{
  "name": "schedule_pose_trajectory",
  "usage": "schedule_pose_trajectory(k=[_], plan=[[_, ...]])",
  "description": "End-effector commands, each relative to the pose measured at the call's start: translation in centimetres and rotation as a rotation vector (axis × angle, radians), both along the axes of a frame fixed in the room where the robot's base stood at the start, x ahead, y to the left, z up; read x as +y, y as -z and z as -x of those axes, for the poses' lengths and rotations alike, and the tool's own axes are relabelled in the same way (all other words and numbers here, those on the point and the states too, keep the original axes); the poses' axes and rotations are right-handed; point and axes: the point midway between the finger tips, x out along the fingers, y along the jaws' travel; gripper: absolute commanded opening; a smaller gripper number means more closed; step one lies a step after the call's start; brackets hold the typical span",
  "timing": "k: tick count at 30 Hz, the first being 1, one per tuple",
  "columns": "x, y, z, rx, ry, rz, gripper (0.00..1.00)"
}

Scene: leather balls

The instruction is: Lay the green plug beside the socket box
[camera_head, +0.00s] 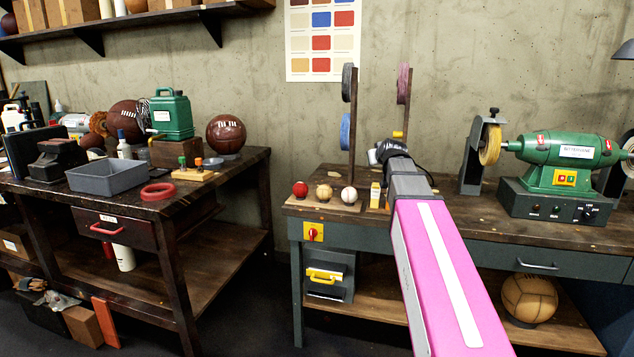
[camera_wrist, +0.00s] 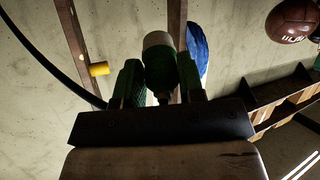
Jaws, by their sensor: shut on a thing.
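My gripper (camera_wrist: 160,82) is shut on a dark green piece with a pale end, which I take to be the green plug (camera_wrist: 161,66). In the wrist view the plug sits between the two fingers, its pale end outward. In the head view my gripper (camera_head: 385,150) is raised above the right bench, in front of the wheel rack, and a whitish bit of the held piece shows at its left. The arm hides part of the bench. I cannot make out a socket box for certain; a yellow box with a red knob (camera_head: 313,232) is on the bench front.
The right bench (camera_head: 455,207) holds three small balls (camera_head: 324,192) on a board, a small yellow-and-white item (camera_head: 375,196) and a green grinder (camera_head: 565,150). The wheel rack (camera_head: 353,120) stands close behind my gripper. The left bench holds a grey tray (camera_head: 107,180).

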Motion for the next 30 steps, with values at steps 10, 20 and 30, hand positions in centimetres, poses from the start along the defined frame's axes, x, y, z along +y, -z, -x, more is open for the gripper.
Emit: schedule_pose_trajectory(k=[10,20,30], plan=[[3.2,-1.9,0.8,-0.002,0.096,-0.006,0.07],[3.4,-2.0,0.8,-0.001,0.102,-0.008,0.07],[-0.1,-0.1,0.1,-0.001,0.006,-0.01,0.07]])
